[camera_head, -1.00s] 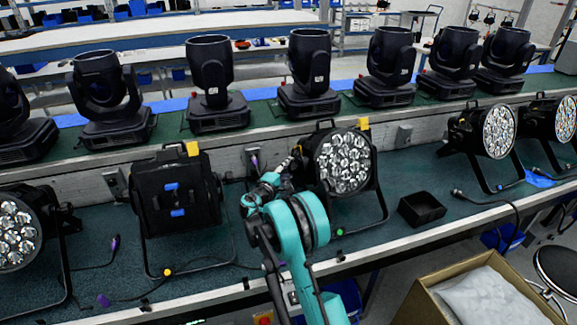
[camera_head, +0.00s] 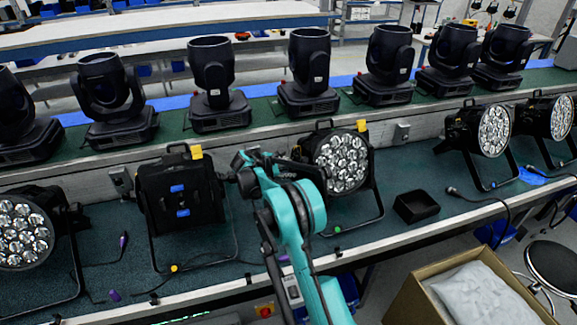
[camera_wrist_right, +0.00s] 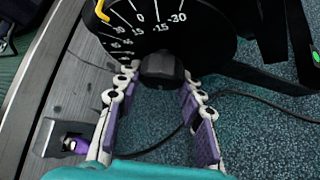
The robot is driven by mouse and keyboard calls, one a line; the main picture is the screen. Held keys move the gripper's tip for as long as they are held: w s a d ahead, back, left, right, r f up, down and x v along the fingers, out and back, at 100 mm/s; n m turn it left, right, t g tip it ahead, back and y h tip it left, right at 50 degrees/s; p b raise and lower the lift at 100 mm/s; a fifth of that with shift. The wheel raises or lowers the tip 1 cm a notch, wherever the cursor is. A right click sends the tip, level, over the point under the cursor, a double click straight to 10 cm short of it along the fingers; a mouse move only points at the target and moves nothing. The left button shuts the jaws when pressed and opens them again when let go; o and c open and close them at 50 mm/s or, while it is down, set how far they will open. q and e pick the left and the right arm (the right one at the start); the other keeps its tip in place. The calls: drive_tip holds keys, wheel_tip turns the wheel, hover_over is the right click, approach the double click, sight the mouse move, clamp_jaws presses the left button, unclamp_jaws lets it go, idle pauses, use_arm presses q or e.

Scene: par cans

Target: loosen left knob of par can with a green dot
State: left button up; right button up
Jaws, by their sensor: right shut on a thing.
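The par can with the green dot (camera_head: 343,163) stands on the bench with its lit-looking lens facing front right. The green dot (camera_head: 337,229) is on its stand's foot. In the right wrist view its left knob (camera_wrist_right: 160,66) is black and sits below a black plate with white angle marks. My right gripper (camera_wrist_right: 159,80) has its fingers on both sides of this knob and is shut on it. In the head view my teal right arm reaches to the can's left side, and the arm hides the knob. My left gripper is not in view.
Another par can (camera_head: 180,195) with a yellow dot (camera_head: 174,268) stands to the left. A small black tray (camera_head: 416,206) lies to the right. Moving-head lights stand on the shelf behind. A cardboard box (camera_head: 420,292) stands in front. A cable (camera_wrist_right: 255,98) lies below the gripper.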

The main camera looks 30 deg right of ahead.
drive_tip(key=shift+n+g+p, duration=0.4)
drive_tip(key=shift+n+g, duration=0.1)
drive_tip(key=shift+g, duration=0.3)
drive_tip(key=o, duration=1.2)
drive_tip(key=v, duration=1.2)
drive_tip(key=shift+d+r, duration=0.15)
drive_tip(key=shift+d, duration=0.05)
